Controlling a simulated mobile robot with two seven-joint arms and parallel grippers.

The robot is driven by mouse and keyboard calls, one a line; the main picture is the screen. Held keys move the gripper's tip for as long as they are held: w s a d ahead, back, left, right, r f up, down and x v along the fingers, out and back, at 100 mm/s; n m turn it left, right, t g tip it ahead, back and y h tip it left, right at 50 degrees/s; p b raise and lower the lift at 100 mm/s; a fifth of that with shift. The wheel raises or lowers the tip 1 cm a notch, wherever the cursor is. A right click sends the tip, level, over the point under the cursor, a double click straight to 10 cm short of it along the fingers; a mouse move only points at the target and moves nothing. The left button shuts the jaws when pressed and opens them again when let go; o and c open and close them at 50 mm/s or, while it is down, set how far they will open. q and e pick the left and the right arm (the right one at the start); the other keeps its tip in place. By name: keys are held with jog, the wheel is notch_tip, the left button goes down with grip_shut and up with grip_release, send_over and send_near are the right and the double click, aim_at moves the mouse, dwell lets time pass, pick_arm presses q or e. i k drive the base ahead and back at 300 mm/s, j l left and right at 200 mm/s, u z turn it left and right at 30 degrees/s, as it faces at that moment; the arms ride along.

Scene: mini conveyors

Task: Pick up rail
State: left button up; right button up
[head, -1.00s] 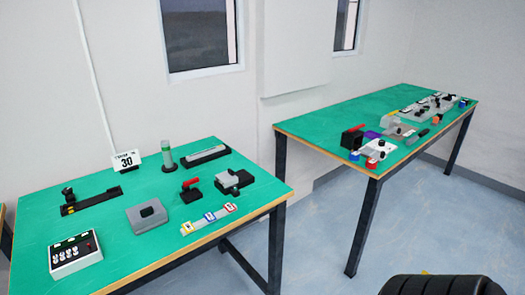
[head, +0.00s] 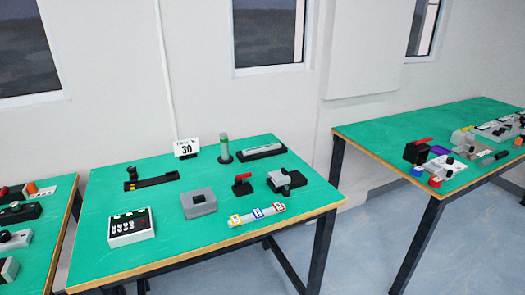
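Two long pieces that could be the rail lie on the middle green table (head: 160,228). One is a black bar (head: 153,180) with a raised black part and a yellow spot at its left end, lying at the back left. The other is a grey and black bar (head: 261,152) at the back right. A light strip with yellow, blue and red blocks (head: 257,214) lies near the front right edge. I cannot tell which is named the rail. Neither gripper shows in the head view.
Other loaded tables stand left (head: 48,236) and right (head: 390,128), with floor (head: 366,240) between.

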aim_at(270, 147)
jog(key=i+l, duration=0.1)
jog(key=l, duration=0.15)
jog(key=i+l, duration=0.15)
jog(key=l, duration=0.15)
jog(key=i+l, duration=0.1)
jog(key=l, duration=0.15)
jog(key=i+l+u, duration=0.15)
jog(key=l, duration=0.25)
jog(key=i+l+u, duration=0.15)
jog(key=l, duration=0.3)
